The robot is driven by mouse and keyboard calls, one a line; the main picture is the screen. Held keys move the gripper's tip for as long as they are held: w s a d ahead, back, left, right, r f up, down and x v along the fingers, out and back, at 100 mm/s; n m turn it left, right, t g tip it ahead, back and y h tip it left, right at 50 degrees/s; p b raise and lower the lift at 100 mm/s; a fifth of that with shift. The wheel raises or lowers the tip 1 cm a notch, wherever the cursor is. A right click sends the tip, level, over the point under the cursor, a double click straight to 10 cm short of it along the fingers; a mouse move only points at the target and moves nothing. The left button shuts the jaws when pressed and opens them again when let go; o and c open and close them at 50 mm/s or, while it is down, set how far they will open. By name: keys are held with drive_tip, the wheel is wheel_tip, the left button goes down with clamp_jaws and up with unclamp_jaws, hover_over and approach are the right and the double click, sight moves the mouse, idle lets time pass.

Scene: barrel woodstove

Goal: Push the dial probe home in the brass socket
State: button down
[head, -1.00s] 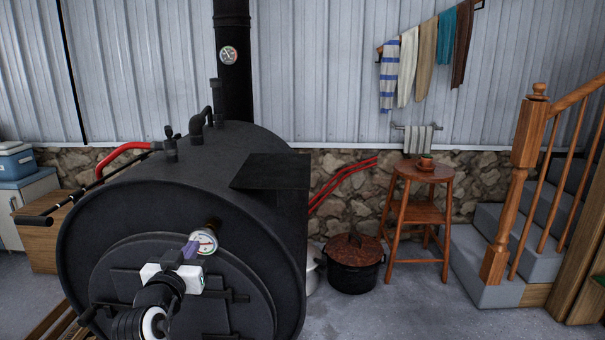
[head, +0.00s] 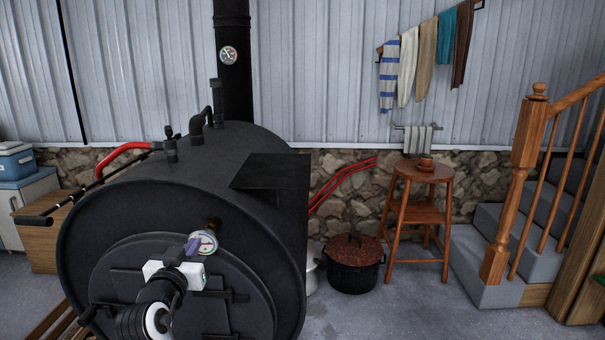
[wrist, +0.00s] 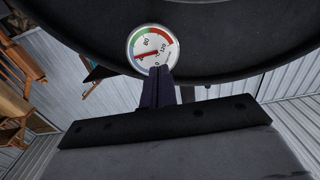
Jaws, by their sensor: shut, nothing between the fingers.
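The dial probe (head: 204,243) is a round white-faced gauge with a red and green scale, at the upper front of the black barrel stove. It shows large in the wrist view (wrist: 152,46). A bit of the brass socket (head: 213,224) shows just above and behind the dial; the probe's stem is hidden, so I cannot tell how deep it sits. My gripper (head: 192,246) is shut and empty, its purple fingers at the dial's left edge. In the wrist view the fingertips (wrist: 158,72) overlap the dial's lower rim; whether they touch it I cannot tell.
The barrel stove (head: 262,225) fills the left half, with a flat black shelf (head: 275,172) at its upper right. A second gauge (head: 229,55) is on the stovepipe. A lidded pot (head: 353,270) and a wooden stool (head: 424,200) stand to the right, with open floor in front.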

drive_tip(key=shift+w, duration=0.7)
drive_tip(key=s, duration=0.6)
idle(0.5)
